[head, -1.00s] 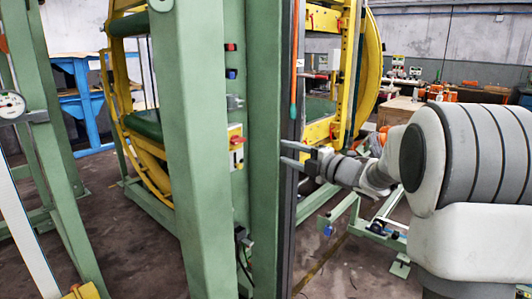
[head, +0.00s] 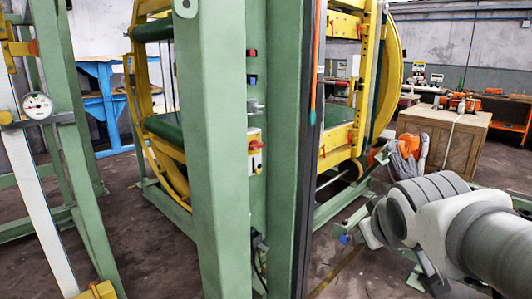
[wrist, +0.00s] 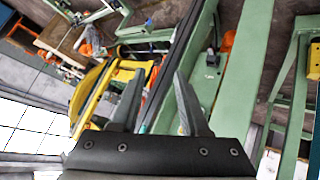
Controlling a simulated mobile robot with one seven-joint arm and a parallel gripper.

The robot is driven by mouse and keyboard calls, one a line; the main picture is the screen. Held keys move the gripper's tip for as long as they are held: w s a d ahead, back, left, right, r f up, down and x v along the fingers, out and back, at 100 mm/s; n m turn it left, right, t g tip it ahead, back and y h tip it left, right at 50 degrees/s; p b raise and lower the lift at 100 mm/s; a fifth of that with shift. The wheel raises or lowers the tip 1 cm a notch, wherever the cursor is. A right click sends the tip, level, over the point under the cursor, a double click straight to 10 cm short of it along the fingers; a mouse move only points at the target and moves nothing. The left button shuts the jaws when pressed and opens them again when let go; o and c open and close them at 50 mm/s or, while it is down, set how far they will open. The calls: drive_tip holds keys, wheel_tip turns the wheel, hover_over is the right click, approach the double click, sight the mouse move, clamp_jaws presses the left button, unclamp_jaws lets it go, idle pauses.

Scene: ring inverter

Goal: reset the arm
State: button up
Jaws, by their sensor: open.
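My gripper (wrist: 158,76) shows in the wrist view, its two dark fingers apart and nothing between them. Past the fingers are the green frame and yellow ring parts, seen tilted and at a distance. In the head view my arm is folded low at the right edge, and I cannot make out the fingers there.
The green post (head: 210,150) of the ring inverter stands in the middle, with the yellow ring (head: 390,80) behind it. A wooden crate (head: 445,140) stands at the back right. Bare floor shows at the lower left.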

drive_tip(key=s+a+f+m+g+y+p, duration=0.1)
drive_tip(key=s+a+f+m+g, duration=0.1)
drive_tip(key=s, duration=0.5)
drive_tip(key=s+a+f+m+g+y+p, duration=0.1)
drive_tip(key=s+a+f+g, duration=0.15)
drive_tip(key=s, duration=0.35)
wheel_tip(320, 180, up, 18)
drive_tip(key=p, duration=1.7)
drive_tip(key=shift+t, duration=0.35)
